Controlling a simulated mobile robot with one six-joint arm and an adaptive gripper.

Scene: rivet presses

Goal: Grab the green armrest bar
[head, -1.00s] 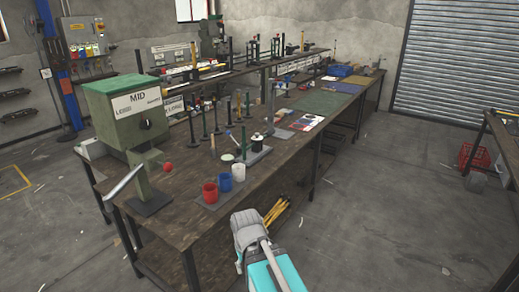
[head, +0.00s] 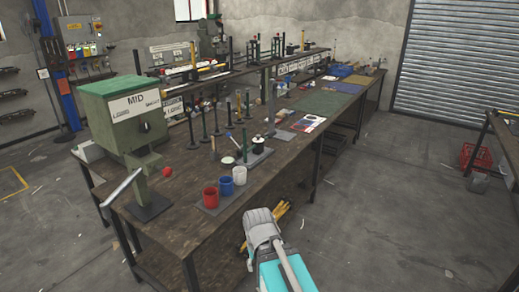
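Several thin upright bars stand in a row on the wooden workbench (head: 165,232), right of the green press. Some look dark green, such as one upright bar (head: 204,122) and another upright bar (head: 217,118). They are too small and dark for me to tell which one is the green armrest bar. My arm, grey and teal, shows at the bottom centre, in front of the bench edge and apart from the bars. The fingers of my gripper do not show.
A green press marked MID (head: 118,117) stands at the bench's near left. A red cup (head: 210,198), a blue cup (head: 226,187) and a white cup (head: 240,176) stand near the front edge. A red crate (head: 475,157) is at the right. The floor between is mostly clear.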

